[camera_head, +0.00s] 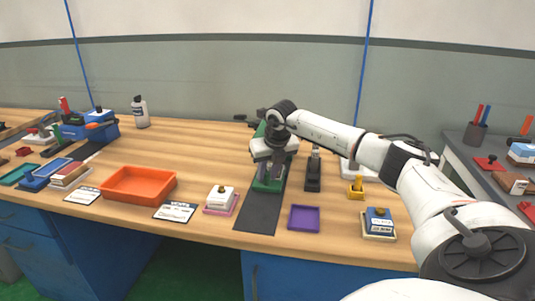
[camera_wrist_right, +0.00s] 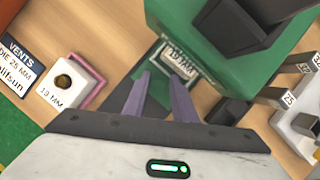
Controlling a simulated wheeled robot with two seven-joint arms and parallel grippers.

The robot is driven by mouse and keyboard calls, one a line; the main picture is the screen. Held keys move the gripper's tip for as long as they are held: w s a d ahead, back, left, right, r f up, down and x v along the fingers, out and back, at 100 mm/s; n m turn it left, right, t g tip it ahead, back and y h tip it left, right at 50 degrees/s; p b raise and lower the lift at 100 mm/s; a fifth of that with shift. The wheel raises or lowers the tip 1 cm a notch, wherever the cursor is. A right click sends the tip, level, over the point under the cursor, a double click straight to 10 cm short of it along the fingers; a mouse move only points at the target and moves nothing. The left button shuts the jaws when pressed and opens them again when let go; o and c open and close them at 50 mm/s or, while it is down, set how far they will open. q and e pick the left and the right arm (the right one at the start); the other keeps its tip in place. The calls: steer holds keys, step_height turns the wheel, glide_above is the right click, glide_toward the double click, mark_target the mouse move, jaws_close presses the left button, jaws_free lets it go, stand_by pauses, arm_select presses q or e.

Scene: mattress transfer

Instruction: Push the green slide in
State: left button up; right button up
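The green press (camera_head: 261,131) stands on the dark mat (camera_head: 262,213), partly hidden behind my right arm. Its low green slide (camera_head: 268,186) shows at the front; in the wrist view the green slide (camera_wrist_right: 153,93) lies under and between my fingers. A pale block marked "19 MM" (camera_wrist_right: 179,58) sits at the slide's far end, beside the big green body of the press. My right gripper (camera_wrist_right: 160,76) points down over the slide, its two purple fingers apart with nothing clearly held between them. Whether the fingertips touch the slide cannot be told. My left gripper is out of view.
A white block on a pink tray (camera_head: 221,200) stands left of the mat. A purple tray (camera_head: 303,217), a black stand (camera_head: 313,172) and a blue-topped block (camera_head: 378,222) are to the right. An orange tray (camera_head: 138,185) lies further left.

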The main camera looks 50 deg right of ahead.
steer(key=v, duration=1)
steer(key=shift+r, duration=0.1)
